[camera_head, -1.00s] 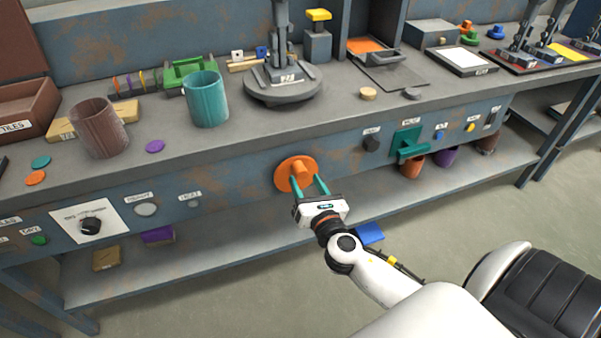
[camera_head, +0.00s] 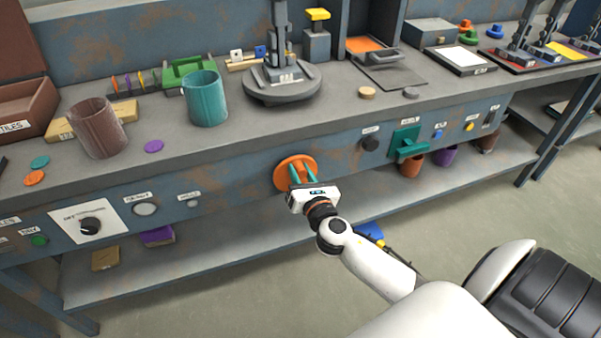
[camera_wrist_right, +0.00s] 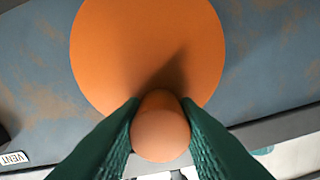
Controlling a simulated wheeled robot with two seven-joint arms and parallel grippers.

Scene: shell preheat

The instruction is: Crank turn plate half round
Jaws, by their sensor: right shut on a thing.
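The crank is an orange disc (camera_head: 283,174) with a knob on the front panel of the bench; it also shows in the right wrist view (camera_wrist_right: 145,45). My right gripper (camera_head: 301,174) has its green fingers shut on the orange knob (camera_wrist_right: 160,135), one finger on each side. In the head view the gripper mostly hides the knob. The grey round turn plate (camera_head: 283,95) lies on the bench top above the crank, with a dark upright post on it. My left gripper is not in view.
A teal cup (camera_head: 206,98) and a brown cup (camera_head: 97,128) stand left of the plate. A black knob (camera_head: 370,143) and a green lever (camera_head: 408,145) are on the panel to the right. A lower shelf (camera_head: 230,240) runs below the panel.

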